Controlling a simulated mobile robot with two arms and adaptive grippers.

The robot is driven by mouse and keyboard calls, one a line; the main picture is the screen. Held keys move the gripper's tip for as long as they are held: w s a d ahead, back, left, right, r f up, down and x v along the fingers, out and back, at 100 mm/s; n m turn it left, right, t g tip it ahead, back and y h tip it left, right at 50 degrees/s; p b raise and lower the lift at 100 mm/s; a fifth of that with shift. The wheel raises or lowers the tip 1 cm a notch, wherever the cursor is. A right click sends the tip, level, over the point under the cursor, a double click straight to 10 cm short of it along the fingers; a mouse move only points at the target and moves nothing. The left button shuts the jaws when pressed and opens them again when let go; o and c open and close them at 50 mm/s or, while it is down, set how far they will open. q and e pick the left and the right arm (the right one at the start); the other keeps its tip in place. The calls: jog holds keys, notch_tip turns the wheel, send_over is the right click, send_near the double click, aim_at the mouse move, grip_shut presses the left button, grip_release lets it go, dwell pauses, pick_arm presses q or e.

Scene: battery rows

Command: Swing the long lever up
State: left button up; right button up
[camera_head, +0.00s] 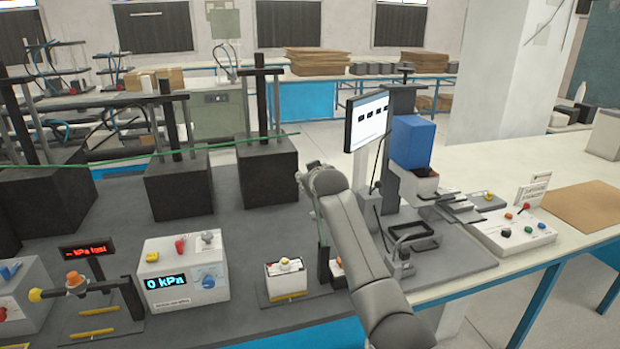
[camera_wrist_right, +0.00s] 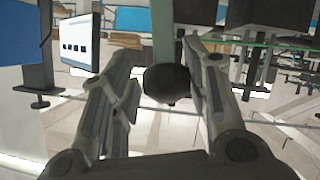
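A black ball knob (camera_wrist_right: 167,84) on a grey-green bar (camera_wrist_right: 163,35) shows in the right wrist view; it looks like the end of the long lever. My right gripper (camera_wrist_right: 160,66) is open, with one finger on each side of the knob. The knob appears close to the right-hand finger; I cannot tell whether they touch. In the head view my right arm reaches up from the bottom, and its far end (camera_head: 316,180) is beside the dark blocks. I cannot make out the lever there; the arm may hide it. My left gripper is not in view.
A monitor (camera_head: 367,120) and a blue box (camera_head: 411,142) on a stand are right of my arm. Dark blocks with posts (camera_head: 180,185) stand left. A kPa meter (camera_head: 182,270) and a small button box (camera_head: 286,279) are at the front. A button panel (camera_head: 514,232) is at right.

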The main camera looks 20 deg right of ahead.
jog(key=shift+o, duration=0.5)
jog(key=shift+d+f, duration=0.1)
jog(key=shift+d, duration=0.1)
jog(key=shift+a, duration=0.2)
jog(key=shift+s+a+r, duration=0.15)
jog(key=shift+s+r, duration=0.05)
jog(key=shift+s, duration=0.25)
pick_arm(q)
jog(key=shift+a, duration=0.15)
pick_arm(e)
jog(key=d+v, duration=0.1)
jog(key=v, duration=1)
jog(key=shift+a, duration=0.2)
